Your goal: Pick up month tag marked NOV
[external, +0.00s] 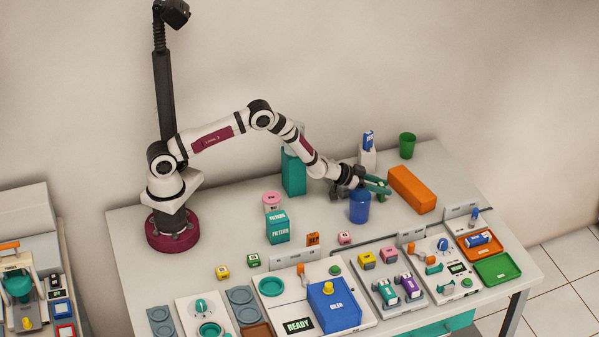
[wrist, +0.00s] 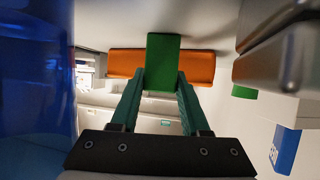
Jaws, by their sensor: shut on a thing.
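My gripper (external: 377,186) is out over the back right of the table, between the blue cup and the orange block. In the wrist view its two teal fingers (wrist: 163,95) are shut on a green tag (wrist: 163,60), which sits between the fingertips. No lettering shows on the side of the tag facing the wrist camera, so I cannot read a month on it. In the external view the held tag is hard to separate from the teal fingers. An orange tag marked SEP (external: 312,239) stands on the table.
The blue cup (external: 359,207) is close beside my gripper and fills the left of the wrist view (wrist: 35,80). The orange block (external: 412,190) is just beyond the fingers. A white holder with a blue item (external: 368,140) and a green cup (external: 407,145) stand behind.

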